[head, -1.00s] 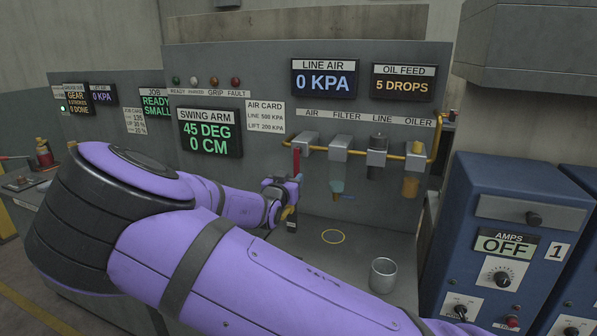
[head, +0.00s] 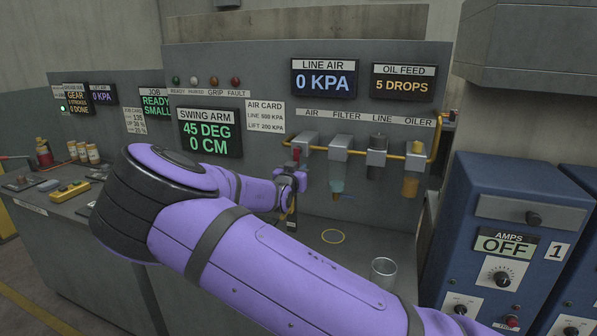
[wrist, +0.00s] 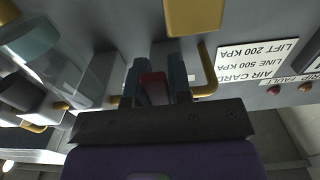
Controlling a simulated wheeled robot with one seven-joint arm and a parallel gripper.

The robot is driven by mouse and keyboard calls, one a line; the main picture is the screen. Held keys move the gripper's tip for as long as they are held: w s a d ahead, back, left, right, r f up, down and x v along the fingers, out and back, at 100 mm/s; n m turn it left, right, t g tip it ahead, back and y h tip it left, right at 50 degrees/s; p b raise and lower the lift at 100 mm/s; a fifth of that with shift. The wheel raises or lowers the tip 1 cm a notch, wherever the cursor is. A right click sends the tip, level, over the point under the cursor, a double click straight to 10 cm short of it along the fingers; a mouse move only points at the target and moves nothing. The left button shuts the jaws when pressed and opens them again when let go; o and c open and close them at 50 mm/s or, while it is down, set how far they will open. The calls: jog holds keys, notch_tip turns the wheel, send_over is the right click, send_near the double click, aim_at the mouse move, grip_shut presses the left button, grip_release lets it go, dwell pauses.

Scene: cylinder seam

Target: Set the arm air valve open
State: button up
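The arm air valve has a red lever (head: 295,153) that hangs down below the AIR block (head: 308,143) in the head view. My gripper (head: 291,187) is at this lever, and its body hides the lever's lower part. In the wrist view the red lever (wrist: 154,88) lies between the two fingers of my gripper (wrist: 157,75), one on each side. Whether the fingers press on it or leave a small gap cannot be told. The line air display (head: 324,82) reads 0 KPA.
Right of the valve hang the filter bowl (head: 337,178), a dark line regulator (head: 376,158) and the oiler (head: 411,180), joined by a yellow pipe (head: 434,150). A metal cup (head: 384,270) stands on the bench below. A blue cabinet (head: 490,210) stands at the right.

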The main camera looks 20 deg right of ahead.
grip_shut()
jog(key=shift+a, duration=0.1)
jog(key=w+a+r+m, duration=0.4)
jog(key=a+r+m, duration=0.1)
jog(key=m, duration=1.2)
jog(key=shift+a+r+m, duration=0.15)
jog(key=shift+r+m, duration=0.25)
jog(key=shift+r, duration=0.45)
jog(key=o, duration=0.7)
grip_release()
